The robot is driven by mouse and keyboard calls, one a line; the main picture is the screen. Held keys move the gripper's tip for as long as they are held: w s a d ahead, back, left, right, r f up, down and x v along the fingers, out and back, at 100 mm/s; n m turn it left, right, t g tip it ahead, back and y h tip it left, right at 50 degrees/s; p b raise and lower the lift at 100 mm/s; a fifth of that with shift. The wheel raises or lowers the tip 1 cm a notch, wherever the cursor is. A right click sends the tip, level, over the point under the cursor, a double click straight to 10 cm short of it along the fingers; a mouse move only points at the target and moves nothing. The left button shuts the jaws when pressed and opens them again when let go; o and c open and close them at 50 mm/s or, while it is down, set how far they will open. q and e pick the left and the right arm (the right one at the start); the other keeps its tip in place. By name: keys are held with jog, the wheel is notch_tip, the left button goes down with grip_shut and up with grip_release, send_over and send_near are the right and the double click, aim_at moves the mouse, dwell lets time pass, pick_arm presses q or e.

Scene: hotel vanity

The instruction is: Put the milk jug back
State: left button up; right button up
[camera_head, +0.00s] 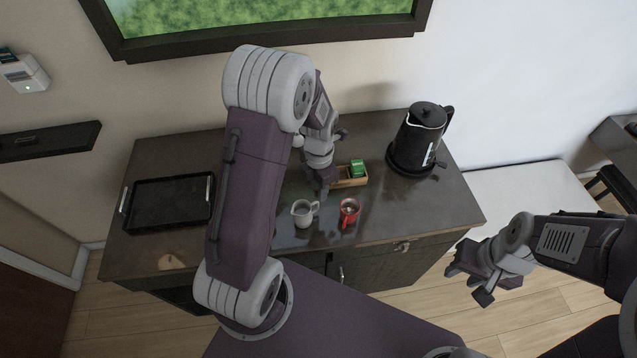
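The milk jug (302,214) is a small pale grey jug standing upright near the front middle of the dark vanity top, its handle toward the right. A red mug (349,211) stands close to its right. My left gripper (323,190) points down just behind the jug and mug, near the jug's handle. Its fingers are small and partly hidden, so I cannot tell whether they are open or touch the handle. My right gripper (468,283) is open and empty, off the front right of the vanity, above the floor.
A black tray (170,203) with light handles lies empty at the left. A wooden box (351,182) with green packets sits behind the mug. A black kettle (418,137) stands at the back right. My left arm hides part of the top between tray and jug.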

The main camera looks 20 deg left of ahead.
pick_arm(q)
jog(key=s+d+r+m, duration=0.1)
jog(key=s+m, duration=0.4)
jog(key=m, duration=0.9)
jog(key=s+d+r+m+t, duration=0.1)
jog(key=s+r+m, duration=0.3)
jog(key=m, duration=1.1)
jog(key=shift+s+d+r, duration=0.3)
jog(key=shift+s+d, duration=0.35)
jog(key=shift+s, duration=0.25)
